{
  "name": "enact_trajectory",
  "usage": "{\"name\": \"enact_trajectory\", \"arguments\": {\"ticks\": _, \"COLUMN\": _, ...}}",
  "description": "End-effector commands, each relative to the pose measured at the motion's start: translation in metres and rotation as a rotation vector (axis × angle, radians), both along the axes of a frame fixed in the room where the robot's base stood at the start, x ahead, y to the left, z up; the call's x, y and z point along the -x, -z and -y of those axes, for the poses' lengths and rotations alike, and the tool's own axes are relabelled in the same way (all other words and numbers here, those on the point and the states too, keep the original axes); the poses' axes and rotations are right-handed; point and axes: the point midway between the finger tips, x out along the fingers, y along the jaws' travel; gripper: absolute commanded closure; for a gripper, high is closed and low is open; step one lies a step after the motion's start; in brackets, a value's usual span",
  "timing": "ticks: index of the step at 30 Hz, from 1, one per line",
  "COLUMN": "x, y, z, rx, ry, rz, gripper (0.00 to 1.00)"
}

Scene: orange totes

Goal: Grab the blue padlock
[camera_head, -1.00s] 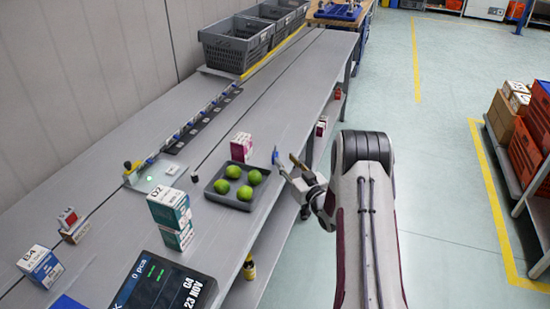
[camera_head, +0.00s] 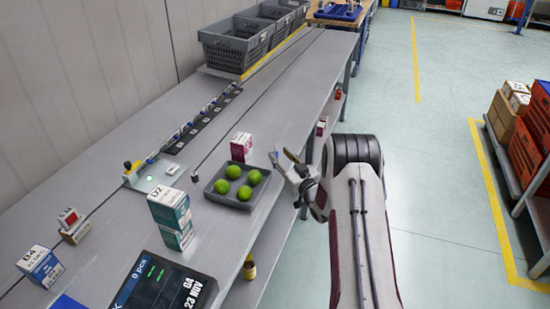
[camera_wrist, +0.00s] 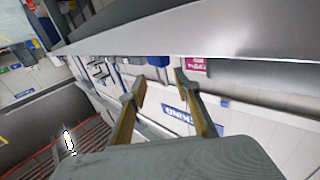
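My gripper (camera_head: 281,156) is at the front edge of the long grey table, to the right of the tray of green fruit. In the wrist view its two fingers (camera_wrist: 159,80) are apart with nothing between them. A small blue object (camera_wrist: 158,61) shows just under the table edge, beyond the fingertips; it may be the blue padlock, but its shape is too cut off to be sure. I cannot make out a blue padlock clearly in the head view.
The grey table (camera_head: 130,215) overhangs a lower shelf with a pink box (camera_head: 321,128) and a red item (camera_head: 338,93). A dark tray (camera_head: 235,203) with several green fruits, a pink-white box (camera_head: 241,147) and stacked cartons (camera_head: 170,210) stand on top.

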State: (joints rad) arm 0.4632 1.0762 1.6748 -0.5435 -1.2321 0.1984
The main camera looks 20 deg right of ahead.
Motion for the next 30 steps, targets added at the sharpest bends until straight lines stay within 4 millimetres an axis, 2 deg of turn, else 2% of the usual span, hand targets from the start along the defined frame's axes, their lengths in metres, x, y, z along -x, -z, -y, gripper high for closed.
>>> {"name": "enact_trajectory", "arguments": {"ticks": 6, "x": -0.022, "y": -0.002, "z": -0.004, "rx": 0.001, "ry": -0.001, "rz": 0.0, "gripper": 0.68}}
{"name": "enact_trajectory", "arguments": {"ticks": 12, "x": -0.034, "y": -0.002, "z": -0.004, "rx": 0.0, "ry": 0.0, "rz": 0.0, "gripper": 0.68}}
{"name": "enact_trajectory", "arguments": {"ticks": 30, "x": -0.036, "y": -0.002, "z": -0.004, "rx": 0.0, "ry": 0.0, "rz": 0.0, "gripper": 0.68}}
